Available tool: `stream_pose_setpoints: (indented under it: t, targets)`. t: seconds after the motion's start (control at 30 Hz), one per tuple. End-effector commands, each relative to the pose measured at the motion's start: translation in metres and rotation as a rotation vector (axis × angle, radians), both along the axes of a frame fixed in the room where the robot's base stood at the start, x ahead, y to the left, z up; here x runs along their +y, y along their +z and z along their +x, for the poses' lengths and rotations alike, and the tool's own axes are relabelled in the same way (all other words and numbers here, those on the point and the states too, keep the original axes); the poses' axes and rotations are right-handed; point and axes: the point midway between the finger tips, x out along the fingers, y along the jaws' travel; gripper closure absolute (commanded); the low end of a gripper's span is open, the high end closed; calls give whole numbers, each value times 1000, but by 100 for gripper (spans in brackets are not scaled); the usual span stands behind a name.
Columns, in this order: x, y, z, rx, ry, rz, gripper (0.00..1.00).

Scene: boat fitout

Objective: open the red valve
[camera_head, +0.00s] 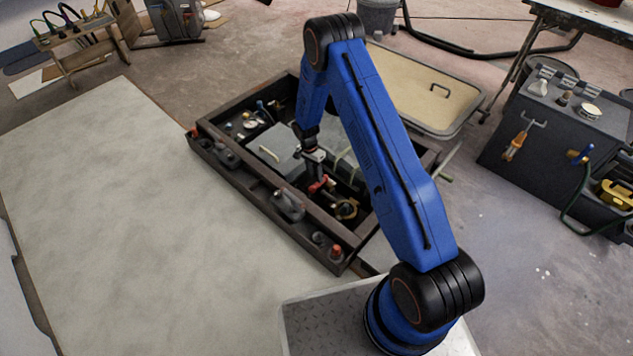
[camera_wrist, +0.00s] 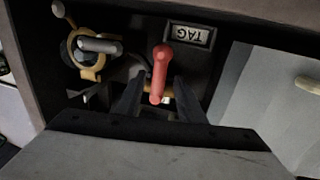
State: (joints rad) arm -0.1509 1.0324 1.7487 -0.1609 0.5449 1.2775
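The red valve handle (camera_wrist: 161,70) is a short red lever in the wrist view, pointing along the picture's vertical with its lower end between my two dark fingers. It also shows in the head view (camera_head: 318,186), inside the dark open box. My gripper (camera_wrist: 159,84) is open, with one finger on each side of the lever and a visible gap on both sides. In the head view my gripper (camera_head: 314,168) reaches down into the box just above the red handle. The valve body under the lever is mostly hidden by my fingers.
A brass fitting with a grey handle (camera_wrist: 98,46) sits left of the lever.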

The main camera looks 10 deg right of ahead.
Motion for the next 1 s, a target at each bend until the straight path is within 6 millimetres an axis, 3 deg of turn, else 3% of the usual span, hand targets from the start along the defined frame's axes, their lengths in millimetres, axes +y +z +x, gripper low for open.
stream_pose_setpoints:
  t: [0.1,0.3,0.67,0.7,0.83,1.0]
  targets:
    - [-2,-18,-3,1,-1,0,64]
    - [-4,-36,-6,-1,-1,0,64]
    - [-4,-42,-7,-1,-1,0,64]
    - [-4,-41,-7,-1,-1,0,67]
    - [-4,-41,-7,-1,-1,0,98]
    - [-4,-41,-7,-1,-1,0,100]
